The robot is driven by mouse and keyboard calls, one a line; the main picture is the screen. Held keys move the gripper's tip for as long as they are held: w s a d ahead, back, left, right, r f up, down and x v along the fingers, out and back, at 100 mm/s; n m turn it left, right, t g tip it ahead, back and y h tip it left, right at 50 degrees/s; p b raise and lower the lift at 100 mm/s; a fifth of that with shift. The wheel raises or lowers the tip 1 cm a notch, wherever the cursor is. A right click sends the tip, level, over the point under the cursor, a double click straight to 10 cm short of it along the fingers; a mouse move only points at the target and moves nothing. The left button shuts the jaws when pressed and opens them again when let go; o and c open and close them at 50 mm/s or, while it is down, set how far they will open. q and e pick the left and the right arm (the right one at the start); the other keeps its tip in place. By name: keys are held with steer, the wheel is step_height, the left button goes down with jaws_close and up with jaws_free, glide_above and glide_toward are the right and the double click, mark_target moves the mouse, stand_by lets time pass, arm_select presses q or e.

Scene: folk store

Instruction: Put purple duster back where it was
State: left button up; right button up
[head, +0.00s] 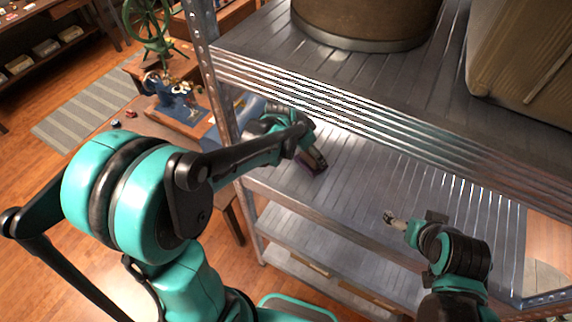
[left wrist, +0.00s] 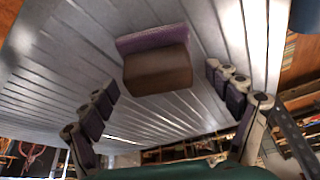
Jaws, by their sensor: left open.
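The purple duster (left wrist: 157,68), a brown block with a purple pad, lies on the grey metal shelf board in the left wrist view. My left gripper (left wrist: 162,79) is open, its fingers on either side of the duster and apart from it. In the head view the left arm reaches between two shelf boards, and the duster (head: 317,164) shows small and partly covered at the tip of the left gripper (head: 306,150). My right gripper (head: 394,220) is in front of the shelf at lower right; its fingers are too small to read.
The upper shelf board (head: 300,85) hangs just above my left arm and carries a round brown container (head: 365,22) and a tan box (head: 525,55). The middle shelf board (head: 370,175) is mostly bare.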

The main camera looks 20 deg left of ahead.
arm_select(q)
steer(key=s+a, duration=0.2)
steer(key=s, duration=0.1)
steer(key=s+a, duration=0.2)
steer(key=s, duration=0.1)
steer(key=s+a+b, duration=0.1)
steer(key=s+a, duration=0.1)
steer(key=s, duration=0.1)
steer(key=shift+s+r, duration=0.25)
steer(key=shift+s+a+r, duration=0.1)
steer(key=shift+s+a, duration=0.2)
steer(key=shift+s, duration=0.2)
steer(key=s+r+n+t+y, duration=0.2)
steer(key=s+r+n+t, duration=0.1)
steer(key=s+r+n, duration=0.2)
steer(key=shift+s+r+n+y, duration=0.25)
steer(key=shift+s+n, duration=0.55)
steer(key=shift+s, duration=0.4)
steer(key=shift+s+d+f, duration=0.1)
steer(key=shift+d, duration=0.05)
